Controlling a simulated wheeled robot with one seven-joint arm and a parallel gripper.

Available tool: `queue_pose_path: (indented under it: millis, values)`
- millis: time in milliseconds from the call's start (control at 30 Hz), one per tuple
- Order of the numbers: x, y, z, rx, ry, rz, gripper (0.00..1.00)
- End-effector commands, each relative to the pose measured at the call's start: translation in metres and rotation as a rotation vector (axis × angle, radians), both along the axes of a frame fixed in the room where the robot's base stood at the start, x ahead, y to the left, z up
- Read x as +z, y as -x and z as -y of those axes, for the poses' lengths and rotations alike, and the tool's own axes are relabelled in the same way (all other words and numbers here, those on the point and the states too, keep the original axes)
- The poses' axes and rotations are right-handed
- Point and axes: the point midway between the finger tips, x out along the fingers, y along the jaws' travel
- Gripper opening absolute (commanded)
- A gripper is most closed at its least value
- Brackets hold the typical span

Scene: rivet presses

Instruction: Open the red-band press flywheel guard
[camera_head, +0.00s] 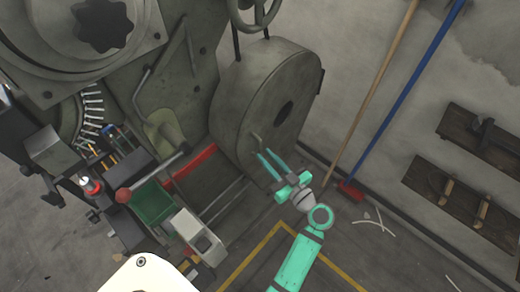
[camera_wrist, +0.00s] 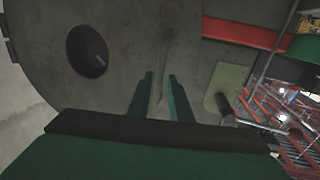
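The flywheel guard (camera_head: 240,100) is a big round grey drum-like cover with a dark hole in its face. It appears closed on the right side of the press. A red band (camera_head: 195,165) runs beside its lower left. A small thin handle (camera_head: 256,141) stands out from the guard's lower face. My teal gripper (camera_head: 266,156) is just in front of this handle. In the wrist view the guard face (camera_wrist: 130,35) fills the upper left, and the open fingers (camera_wrist: 160,76) point at it. The thin grey handle (camera_wrist: 161,88) shows between them, apparently with gaps on both sides.
A green bin (camera_head: 152,202) and a red-knobbed lever (camera_head: 124,195) are left of the guard. A broom with a red head (camera_head: 350,190) leans on the wall at right. Wooden racks (camera_head: 460,195) hang farther right. Floor with a yellow line (camera_head: 250,258) lies in front.

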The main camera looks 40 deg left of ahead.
Motion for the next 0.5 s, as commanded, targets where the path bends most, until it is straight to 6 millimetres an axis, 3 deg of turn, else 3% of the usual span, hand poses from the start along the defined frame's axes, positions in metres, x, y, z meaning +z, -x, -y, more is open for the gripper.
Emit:
queue_pose_path:
  millis: [200, 500]
  values:
    - [0.0, -0.008, -0.03, 0.001, 0.0, 0.0, 0.18]
    - [0.0, -0.012, -0.042, -0.001, 0.0, -0.001, 0.18]
